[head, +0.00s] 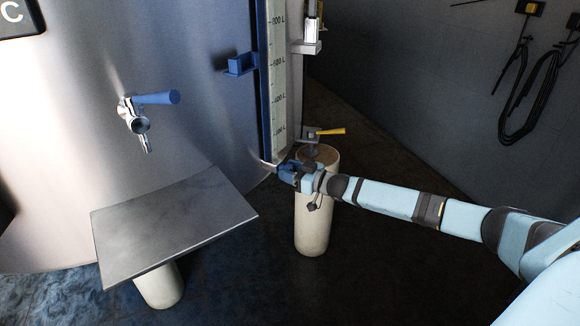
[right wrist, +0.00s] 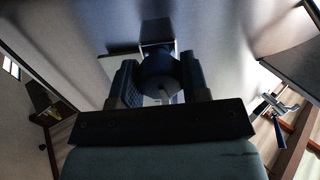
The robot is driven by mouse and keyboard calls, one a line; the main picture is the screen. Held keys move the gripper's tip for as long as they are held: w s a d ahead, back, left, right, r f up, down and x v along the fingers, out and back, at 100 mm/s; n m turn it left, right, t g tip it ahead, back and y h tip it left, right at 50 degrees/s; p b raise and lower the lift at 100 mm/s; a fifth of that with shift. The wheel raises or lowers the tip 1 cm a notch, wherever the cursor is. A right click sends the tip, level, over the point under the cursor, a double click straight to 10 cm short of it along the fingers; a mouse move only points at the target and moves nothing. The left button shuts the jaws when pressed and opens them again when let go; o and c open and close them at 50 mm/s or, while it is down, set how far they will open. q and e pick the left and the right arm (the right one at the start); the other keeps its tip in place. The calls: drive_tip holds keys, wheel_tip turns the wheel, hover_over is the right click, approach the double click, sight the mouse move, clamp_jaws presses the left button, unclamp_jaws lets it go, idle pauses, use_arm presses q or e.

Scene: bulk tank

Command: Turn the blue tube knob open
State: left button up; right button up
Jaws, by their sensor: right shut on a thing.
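The level tube (head: 278,80) is a tall gauge with a litre scale and a blue side strip, on the front of the steel tank (head: 200,60). My right gripper (head: 288,171) is at its lower end, and its fingers largely hide what they hold in the head view. In the right wrist view a dark blue round knob (right wrist: 160,70) sits between the two fingers of this gripper (right wrist: 158,88), which is shut on it. How far the knob is turned cannot be told. My left gripper is not in view.
A tap with a blue handle (head: 158,98) sticks out of the tank above a tilted metal plate (head: 170,225). A valve with a yellow handle (head: 330,131) is just above my right gripper. A pale post (head: 312,230) stands below. Black cables (head: 530,100) hang on the wall.

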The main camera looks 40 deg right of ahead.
drive_tip(key=n+p, duration=0.2)
drive_tip(key=shift+r+n, duration=0.2)
drive_tip(key=shift+n, duration=0.2)
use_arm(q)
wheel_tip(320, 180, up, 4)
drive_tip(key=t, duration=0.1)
use_arm(e)
drive_tip(key=shift+n+p, duration=0.35)
drive_tip(key=shift+n, duration=0.05)
drive_tip(key=shift+f+n+p, duration=0.1)
drive_tip(key=shift+n+p, duration=0.4)
drive_tip(key=shift+n, duration=0.5)
drive_tip(key=shift+n+p, duration=0.35)
drive_tip(key=shift+n, duration=1.35)
drive_tip(key=shift+f+n+h+p, duration=0.1)
drive_tip(key=shift+n+h+p, duration=0.25)
drive_tip(key=shift+n, duration=1.65)
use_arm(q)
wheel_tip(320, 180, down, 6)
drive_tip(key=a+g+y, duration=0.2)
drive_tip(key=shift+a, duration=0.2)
use_arm(e)
drive_tip(key=shift+n, duration=1)
